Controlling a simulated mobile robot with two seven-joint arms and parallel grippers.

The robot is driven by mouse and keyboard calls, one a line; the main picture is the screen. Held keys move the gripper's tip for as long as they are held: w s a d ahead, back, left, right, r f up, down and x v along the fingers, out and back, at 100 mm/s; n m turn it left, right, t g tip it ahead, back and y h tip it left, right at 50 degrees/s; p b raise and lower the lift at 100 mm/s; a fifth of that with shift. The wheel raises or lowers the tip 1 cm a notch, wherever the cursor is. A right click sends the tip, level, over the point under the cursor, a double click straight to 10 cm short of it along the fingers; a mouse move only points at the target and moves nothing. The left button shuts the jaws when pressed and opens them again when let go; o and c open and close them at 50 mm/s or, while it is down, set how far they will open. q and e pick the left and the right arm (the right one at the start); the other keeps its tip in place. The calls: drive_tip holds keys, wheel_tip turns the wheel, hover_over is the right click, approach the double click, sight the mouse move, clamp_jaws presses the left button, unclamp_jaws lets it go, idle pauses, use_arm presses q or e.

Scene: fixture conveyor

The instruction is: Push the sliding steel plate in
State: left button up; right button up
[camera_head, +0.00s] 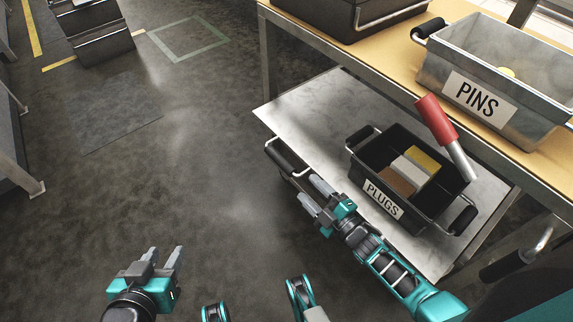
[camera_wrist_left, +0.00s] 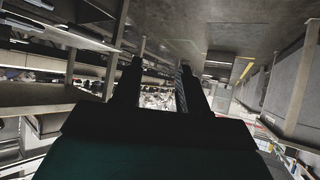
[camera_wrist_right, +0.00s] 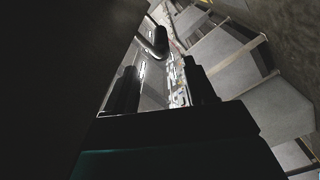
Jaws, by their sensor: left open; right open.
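The steel plate (camera_head: 310,105) sticks out from under the wooden-topped bench, below its top. A dark bar handle (camera_head: 286,157) runs along its near left edge. A black bin labelled PLUGS (camera_head: 383,200) stands on the plate. My right gripper (camera_head: 311,189) is open, with its fingers just below the handle; whether they touch it I cannot tell. In the right wrist view, a dark rounded bar (camera_wrist_right: 158,40) shows beyond the fingers. My left gripper (camera_head: 165,251) is open and empty over the floor, well left of the plate.
A grey bin labelled PINS (camera_head: 432,78) and a dark bin (camera_head: 350,22) stand on the bench top (camera_head: 390,60). A red-handled rod (camera_head: 436,120) leans by the PLUGS bin. Bench legs flank the plate. The floor (camera_head: 190,170) to the left is clear.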

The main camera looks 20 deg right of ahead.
sight(288, 168)
drive_tip(key=b+x, duration=0.2)
drive_tip(key=x, duration=0.8)
drive_tip(key=shift+b, duration=0.3)
clamp_jaws()
